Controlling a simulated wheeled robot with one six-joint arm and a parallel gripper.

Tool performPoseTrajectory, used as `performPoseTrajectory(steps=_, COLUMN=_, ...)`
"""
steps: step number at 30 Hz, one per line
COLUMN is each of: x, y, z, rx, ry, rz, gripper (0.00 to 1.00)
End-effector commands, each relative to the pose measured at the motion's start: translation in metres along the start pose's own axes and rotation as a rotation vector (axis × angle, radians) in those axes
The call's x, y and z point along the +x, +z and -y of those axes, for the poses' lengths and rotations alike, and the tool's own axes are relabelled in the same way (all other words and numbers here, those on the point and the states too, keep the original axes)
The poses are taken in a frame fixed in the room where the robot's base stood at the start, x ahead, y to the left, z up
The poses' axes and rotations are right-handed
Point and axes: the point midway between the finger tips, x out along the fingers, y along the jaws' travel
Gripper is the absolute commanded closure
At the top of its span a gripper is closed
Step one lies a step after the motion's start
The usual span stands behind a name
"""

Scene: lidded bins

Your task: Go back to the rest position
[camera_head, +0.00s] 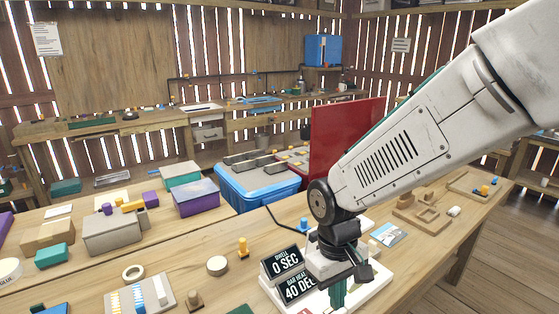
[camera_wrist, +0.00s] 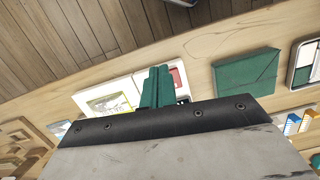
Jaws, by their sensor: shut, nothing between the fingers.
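My gripper (camera_head: 337,294) hangs at the end of my arm, low in the middle right of the head view, pointing down over a white board (camera_head: 378,284) on the front table. Its green fingers also show in the wrist view (camera_wrist: 157,86), pressed together with nothing between them. The wrist housing hides part of the board and what lies under the fingers. Whether the fingertips touch anything below cannot be told.
A black sign (camera_head: 290,262) stands left of my gripper. A red upright panel (camera_head: 345,135) and a blue case (camera_head: 258,198) stand behind. A green box (camera_wrist: 246,74) lies right of the fingers in the wrist view. Wooden trays (camera_head: 424,212) lie to the right.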

Motion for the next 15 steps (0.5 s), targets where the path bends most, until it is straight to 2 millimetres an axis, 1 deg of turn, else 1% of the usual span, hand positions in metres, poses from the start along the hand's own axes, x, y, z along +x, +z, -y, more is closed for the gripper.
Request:
performPoseTrajectory(steps=1, x=-0.012, y=0.016, z=-0.008, rx=0.031, ry=-0.004, rz=-0.004, gripper=1.0)
performPoseTrajectory(steps=5, x=-0.04, y=0.061, z=-0.026, rx=0.116, ry=-0.014, rz=-0.011, gripper=1.0)
performPoseTrajectory(steps=6, x=-0.047, y=0.075, z=-0.031, rx=0.145, ry=-0.017, rz=-0.017, gripper=1.0)
performPoseTrajectory(steps=8, x=-0.058, y=0.096, z=-0.038, rx=0.187, ry=-0.021, rz=-0.03, gripper=1.0)
performPoseTrajectory(steps=9, x=-0.064, y=0.11, z=-0.042, rx=0.216, ry=-0.024, rz=-0.04, gripper=1.0)
performPoseTrajectory(steps=12, x=-0.077, y=0.143, z=-0.05, rx=0.286, ry=-0.027, rz=-0.074, gripper=1.0)
performPoseTrajectory(steps=15, x=-0.086, y=0.172, z=-0.055, rx=0.354, ry=-0.027, rz=-0.12, gripper=1.0)
